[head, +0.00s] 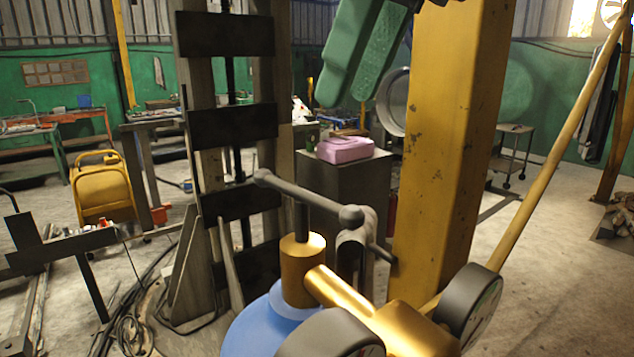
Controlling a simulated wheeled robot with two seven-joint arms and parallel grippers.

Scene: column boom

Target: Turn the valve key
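The valve key (309,196) is a grey bar with rounded ends on a short upright stem. Its stem stands in a brass valve body (302,268) on top of a blue cylinder (253,325). The bar slants from upper left to lower right. My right gripper (344,98) has green fingers and hangs at the top, above and right of the key, clearly apart from it. Only a narrow dark gap shows between the fingers at this angle, so I cannot tell whether it is open or shut. It holds nothing that I can see. My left gripper is not in view.
A brass regulator (345,292) with two dark round gauges (470,303) sticks out right of the valve. A thick yellow column (450,150) stands close on the right. A pink box (344,150) sits on a grey cabinet (345,185).

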